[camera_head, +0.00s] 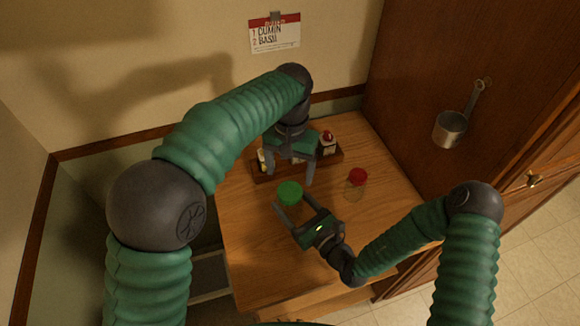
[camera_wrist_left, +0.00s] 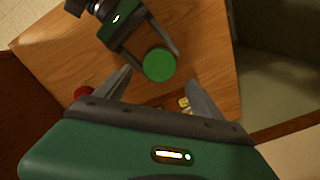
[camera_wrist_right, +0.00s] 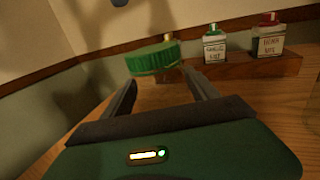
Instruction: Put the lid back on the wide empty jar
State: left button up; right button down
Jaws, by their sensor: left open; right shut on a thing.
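A round green lid (camera_head: 289,193) sits level over the table, just above the fingertips of my right gripper (camera_head: 290,203). It also shows in the left wrist view (camera_wrist_left: 160,65) and, with its ribbed edge, in the right wrist view (camera_wrist_right: 153,58). My right gripper's fingers are spread and straddle the space under the lid, shut on what seems to be the clear jar; its glass is barely visible. I cannot tell whether the lid is seated on the rim. My left gripper (camera_head: 290,174) is open and empty, pointing down above and behind the lid.
A clear jar with a red lid (camera_head: 357,176) stands to the right. A wooden rack (camera_wrist_right: 225,68) with small labelled bottles (camera_wrist_right: 270,37) stands at the back of the table. A pan (camera_head: 450,128) hangs on the cabinet side. The table's front left (camera_head: 255,260) is clear.

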aim_at(290, 190)
pick_arm(q)
jog(key=n, duration=0.3)
jog(key=shift+r, duration=0.3)
notch_tip(290, 190, down, 8)
jog(key=shift+f, duration=0.1)
dwell(0.3)
jog(key=c, duration=1.5)
jog(key=o, duration=1.7)
jog(key=shift+c, duration=0.2)
